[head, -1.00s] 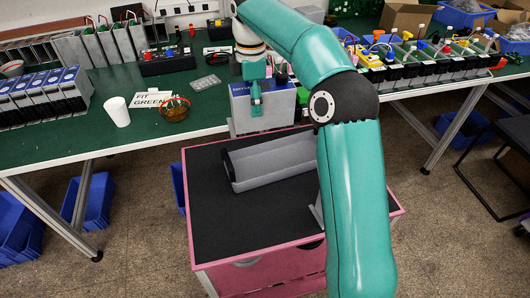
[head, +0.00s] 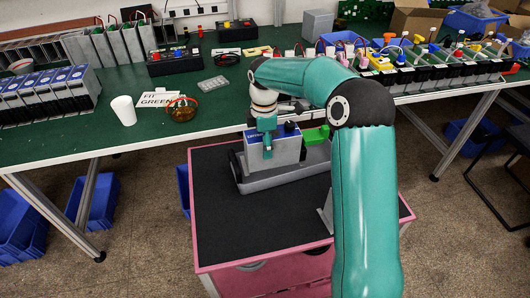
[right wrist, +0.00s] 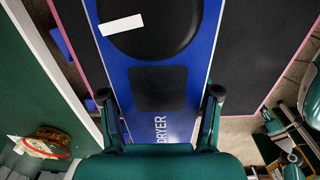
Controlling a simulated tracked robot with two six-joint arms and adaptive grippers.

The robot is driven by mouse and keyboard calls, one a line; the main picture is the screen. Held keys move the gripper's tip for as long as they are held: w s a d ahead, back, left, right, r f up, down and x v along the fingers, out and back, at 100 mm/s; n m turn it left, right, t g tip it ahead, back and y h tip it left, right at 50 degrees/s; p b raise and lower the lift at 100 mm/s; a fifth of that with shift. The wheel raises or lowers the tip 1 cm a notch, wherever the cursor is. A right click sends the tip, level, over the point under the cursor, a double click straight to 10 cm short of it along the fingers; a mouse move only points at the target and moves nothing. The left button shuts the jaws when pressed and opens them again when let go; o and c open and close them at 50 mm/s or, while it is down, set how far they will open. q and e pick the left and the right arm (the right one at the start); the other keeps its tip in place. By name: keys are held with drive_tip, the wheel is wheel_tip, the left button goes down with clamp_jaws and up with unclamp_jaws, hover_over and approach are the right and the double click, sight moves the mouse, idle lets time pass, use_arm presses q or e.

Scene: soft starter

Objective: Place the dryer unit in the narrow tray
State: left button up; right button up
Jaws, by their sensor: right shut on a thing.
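My right gripper (head: 267,143) is shut on the dryer unit (head: 285,150), a grey box with a blue face and a green part on its right. In the right wrist view the gripper (right wrist: 160,112) has one finger on each side of the blue face (right wrist: 175,125) lettered DRYER. The narrow tray (head: 265,183), a long grey trough with a dark end, lies on the cart. The unit stands upright at the tray, its lower part behind the tray's near wall. I cannot tell whether it touches the tray floor. My left gripper is out of view.
The pink-edged cart (head: 235,225) has a black top, bare in front of the tray. A grey bracket (head: 326,212) stands near its right side. Behind it, the green bench (head: 60,148) holds a white cup (head: 123,110), an amber bowl (head: 181,108) and several devices.

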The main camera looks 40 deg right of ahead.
drive_tip(key=shift+s+f, duration=0.1)
drive_tip(key=shift+f, duration=1.75)
drive_tip(key=o, duration=1.5)
wheel_tip(320, 180, up, 12)
drive_tip(key=shift+p, duration=0.3)
